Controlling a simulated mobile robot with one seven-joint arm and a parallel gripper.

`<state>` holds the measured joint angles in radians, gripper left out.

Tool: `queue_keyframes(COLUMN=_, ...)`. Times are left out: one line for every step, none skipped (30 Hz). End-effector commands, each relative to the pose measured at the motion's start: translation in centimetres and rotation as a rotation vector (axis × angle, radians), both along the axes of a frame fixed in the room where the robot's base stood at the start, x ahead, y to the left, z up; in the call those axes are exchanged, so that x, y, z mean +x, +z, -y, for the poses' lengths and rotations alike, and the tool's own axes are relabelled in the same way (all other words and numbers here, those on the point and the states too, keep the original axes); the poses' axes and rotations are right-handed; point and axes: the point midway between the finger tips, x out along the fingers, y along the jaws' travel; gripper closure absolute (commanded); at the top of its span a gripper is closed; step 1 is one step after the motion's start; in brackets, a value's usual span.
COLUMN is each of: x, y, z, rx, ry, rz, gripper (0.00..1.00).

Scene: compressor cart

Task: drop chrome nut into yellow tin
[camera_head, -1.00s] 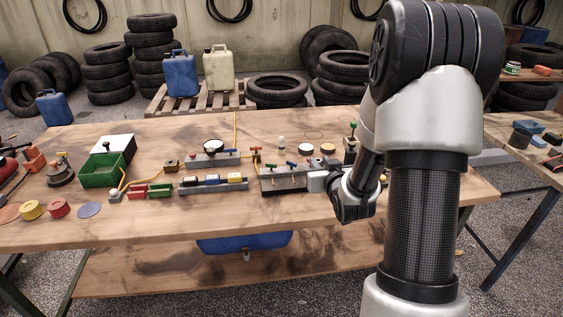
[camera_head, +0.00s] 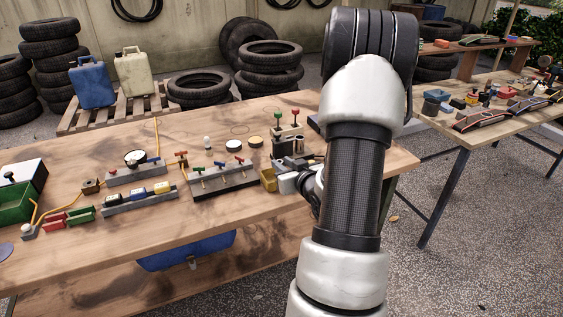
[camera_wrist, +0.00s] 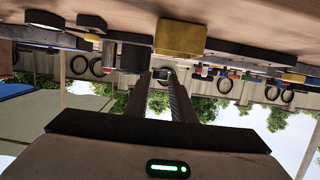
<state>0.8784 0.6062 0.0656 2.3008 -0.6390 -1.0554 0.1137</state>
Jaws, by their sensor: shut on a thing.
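The yellow tin (camera_head: 268,179) stands on the wooden workbench, right of the grey rail with small valves. It shows large in the upside-down wrist view (camera_wrist: 180,40), close beyond the fingertips. My gripper (camera_wrist: 160,76) is shut on a small grey metallic piece (camera_wrist: 160,73), which looks like the chrome nut. In the head view my gripper (camera_head: 288,183) is low over the bench, just right of the tin and apparently outside it. My arm hides part of the gripper, and the nut cannot be made out there.
The grey valve rail (camera_head: 222,180) lies left of the tin. A block with red and green knobs (camera_head: 288,138) stands behind it. Round lids (camera_head: 234,145) lie on the bench further back. A second table (camera_head: 490,115) stands at the right. The bench's front strip is mostly clear.

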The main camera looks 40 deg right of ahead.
Motion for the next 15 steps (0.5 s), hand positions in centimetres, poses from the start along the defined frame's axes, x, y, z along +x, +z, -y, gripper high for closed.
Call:
queue_keyframes(x=0.0, y=-1.1, z=0.0, rx=0.001, ry=0.000, rz=0.000, gripper=1.00)
queue_keyframes(x=0.0, y=-1.4, z=0.0, rx=0.001, ry=0.000, rz=0.000, gripper=1.00)
queue_keyframes(x=0.0, y=-1.8, z=0.0, rx=0.001, ry=0.000, rz=0.000, gripper=1.00)
queue_keyframes(x=0.0, y=-2.0, z=0.0, rx=0.001, ry=0.000, rz=0.001, gripper=1.00)
queue_keyframes(x=0.0, y=-2.2, z=0.0, rx=0.001, ry=0.000, rz=0.001, gripper=1.00)
queue_keyframes(x=0.0, y=-2.3, z=0.0, rx=0.001, ry=0.000, rz=0.001, gripper=1.00)
queue_keyframes(x=0.0, y=-2.4, z=0.0, rx=0.001, ry=0.000, rz=0.001, gripper=1.00)
queue_keyframes(x=0.0, y=-2.4, z=0.0, rx=0.000, ry=0.000, rz=0.001, gripper=1.00)
queue_keyframes(x=0.0, y=-2.4, z=0.0, rx=0.000, ry=0.000, rz=0.002, gripper=1.00)
queue_keyframes(x=0.0, y=-2.4, z=0.0, rx=0.000, ry=0.000, rz=0.002, gripper=1.00)
queue_keyframes(x=0.0, y=-2.3, z=0.0, rx=0.000, ry=0.000, rz=0.002, gripper=1.00)
queue_keyframes(x=0.0, y=-2.3, z=0.0, rx=0.000, ry=0.000, rz=0.002, gripper=1.00)
queue_keyframes(x=0.0, y=-2.3, z=0.0, rx=0.000, ry=0.000, rz=0.002, gripper=1.00)
queue_keyframes(x=0.0, y=-2.3, z=0.0, rx=0.000, ry=0.000, rz=0.002, gripper=1.00)
queue_keyframes(x=0.0, y=-2.3, z=0.0, rx=0.000, ry=0.000, rz=0.001, gripper=0.76)
